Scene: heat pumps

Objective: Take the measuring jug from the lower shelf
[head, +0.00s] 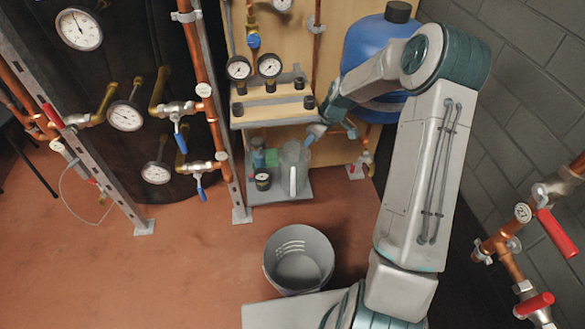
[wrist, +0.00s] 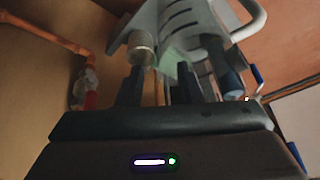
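The measuring jug (head: 293,165) is a grey, see-through vessel with a pale handle. It stands upright on the right part of the lower shelf (head: 268,197). My gripper (head: 316,132) is just above and to the right of the jug's rim, partly hidden by my arm. In the wrist view, the jug (wrist: 180,18) shows beyond the fingertips, with its curved handle at the right. My gripper's dark fingers (wrist: 160,78) stand apart, and I see nothing clamped between them. Whether a finger touches the jug I cannot tell.
A dark jar (head: 263,181) and small bottles with a green item (head: 271,157) stand left of the jug. The upper shelf (head: 272,114) with gauges is close above. A grey bucket (head: 298,260) stands on the floor in front. A blue tank (head: 372,50) is behind my arm.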

